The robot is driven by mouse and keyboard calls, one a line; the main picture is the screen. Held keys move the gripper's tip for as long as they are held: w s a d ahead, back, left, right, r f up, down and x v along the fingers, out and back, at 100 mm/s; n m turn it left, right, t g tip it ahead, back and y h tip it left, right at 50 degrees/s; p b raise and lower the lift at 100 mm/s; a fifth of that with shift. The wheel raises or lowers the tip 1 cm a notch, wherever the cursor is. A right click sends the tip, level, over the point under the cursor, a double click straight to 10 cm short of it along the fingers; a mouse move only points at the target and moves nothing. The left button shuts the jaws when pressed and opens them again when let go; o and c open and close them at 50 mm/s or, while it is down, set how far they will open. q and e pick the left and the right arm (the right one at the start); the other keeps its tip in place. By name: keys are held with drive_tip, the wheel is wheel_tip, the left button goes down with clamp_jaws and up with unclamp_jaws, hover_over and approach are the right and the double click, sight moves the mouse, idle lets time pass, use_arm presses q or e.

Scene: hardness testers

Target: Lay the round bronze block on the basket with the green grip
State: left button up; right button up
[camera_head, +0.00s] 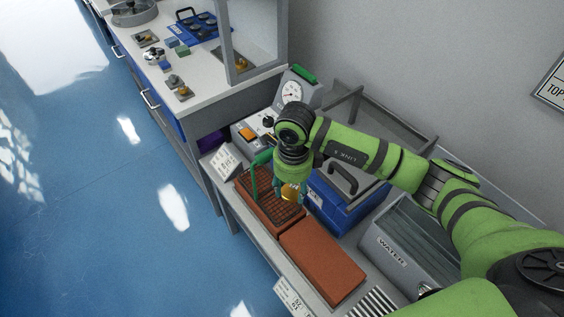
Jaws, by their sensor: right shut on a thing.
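I cannot tell whether the block touches the mesh. The gripper hides part of the basket's back right. My left gripper is not in view.
A second red-brown brick (322,262) lies nearer the front. A blue box with a dark handle (343,205) is close right of the gripper. A tester with a dial (291,92) stands behind. A grey WATER tank (405,243) is at right.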

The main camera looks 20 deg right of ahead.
sight(285, 185)
drive_tip(key=m, duration=0.2)
drive_tip(key=w+r+m+p, duration=0.1)
drive_tip(key=m, duration=0.2)
drive_tip(key=w+r+m+p, duration=0.1)
drive_tip(key=m, duration=0.1)
drive_tip(key=shift+w+a+r+m, duration=0.25)
drive_tip(key=shift+a+m, duration=0.15)
drive_tip(key=f+m+b, duration=0.1)
drive_tip(key=f+b, duration=0.2)
drive_tip(key=f, duration=0.1)
drive_tip(key=f+m+b, duration=0.1)
drive_tip(key=f+b, duration=0.2)
drive_tip(key=f, duration=0.1)
drive_tip(key=w+f+m+b, duration=0.1)
drive_tip(key=f+m+b, duration=0.1)
drive_tip(key=f, duration=0.3)
drive_tip(key=shift+a+b, duration=0.2)
drive_tip(key=shift+b, duration=0.65)
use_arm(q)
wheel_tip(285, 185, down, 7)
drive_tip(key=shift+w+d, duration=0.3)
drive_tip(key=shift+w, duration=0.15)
use_arm(e)
drive_tip(key=o, duration=1.5)
drive_tip(key=shift+c, duration=0.2)
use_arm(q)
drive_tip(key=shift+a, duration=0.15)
use_arm(e)
drive_tip(key=shift+s, duration=0.1)
